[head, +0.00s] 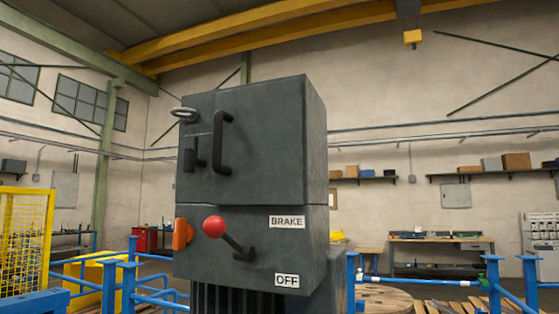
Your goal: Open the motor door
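A dark grey motor cabinet (240,205) stands upright in the middle of the head view. Its upper box has a front door (270,150) that looks shut, with a black C-shaped handle (218,143) near its left edge. A second black fitting, like a latch (192,158), sits left of the handle. A grey metal ring (184,114) sticks out at the upper left edge. My gripper is not in view.
An orange part (182,234) juts from the cabinet's lower left side. Blue railings (130,275) stand on both sides, with a yellow mesh fence (22,235) at left.

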